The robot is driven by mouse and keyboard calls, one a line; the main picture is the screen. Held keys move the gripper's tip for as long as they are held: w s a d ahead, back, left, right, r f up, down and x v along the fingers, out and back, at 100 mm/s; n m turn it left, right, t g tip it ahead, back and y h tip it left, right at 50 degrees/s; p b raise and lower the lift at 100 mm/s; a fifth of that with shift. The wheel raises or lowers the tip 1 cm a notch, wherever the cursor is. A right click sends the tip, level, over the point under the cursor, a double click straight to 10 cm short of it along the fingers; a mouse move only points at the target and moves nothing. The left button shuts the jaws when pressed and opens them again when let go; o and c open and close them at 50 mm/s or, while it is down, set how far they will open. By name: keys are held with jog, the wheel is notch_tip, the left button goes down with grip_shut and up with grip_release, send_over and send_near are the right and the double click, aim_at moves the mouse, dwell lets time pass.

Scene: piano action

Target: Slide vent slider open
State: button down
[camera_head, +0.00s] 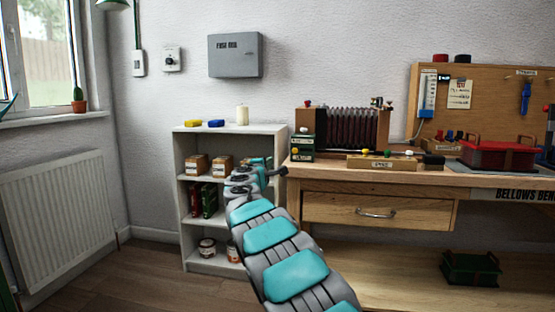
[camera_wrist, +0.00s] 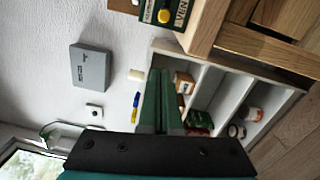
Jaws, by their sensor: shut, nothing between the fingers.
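The vent unit is a small dark green box (camera_head: 302,148) at the left end of the workbench top, beside the bellows. In the wrist view the green vent box (camera_wrist: 170,12), with part of a "VEN" label, is at the top edge and partly cut off. A yellow knob (camera_wrist: 164,16) sits on its face. It also shows as a small yellow spot in the head view (camera_head: 295,150); the slider's position is too small to tell. My gripper (camera_wrist: 160,72) is shut and empty, its green fingers apart from the box. In the head view my gripper (camera_head: 282,172) is just below and left of it.
A grey shelf (camera_head: 230,129) with boxes and tins stands left of the workbench (camera_head: 400,178). A candle (camera_head: 242,115) and blue and yellow items are on its top. Dark bellows (camera_head: 350,128) stand right of the vent box.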

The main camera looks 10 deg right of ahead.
aim_at(295, 150)
jog(key=shift+w+d+r+p, duration=0.15)
jog(key=shift+w+d+p, duration=0.85)
jog(key=shift+w+d, duration=0.3)
jog(key=shift+w+d+r+p, duration=0.1)
jog(key=shift+w+d+p, duration=1)
jog(key=shift+w, duration=0.45)
jog(key=shift+w+d+r+p, duration=0.15)
jog(key=shift+w+d+p, duration=0.8)
jog(key=shift+w+d, duration=0.4)
jog(key=shift+a, duration=0.1)
jog(key=d+b, duration=0.2)
jog(key=s+d+b, duration=0.1)
jog(key=d+b, duration=0.1)
jog(key=shift+s+d+f, duration=0.15)
jog(key=shift+s+d, duration=0.1)
jog(key=shift+d, duration=0.15)
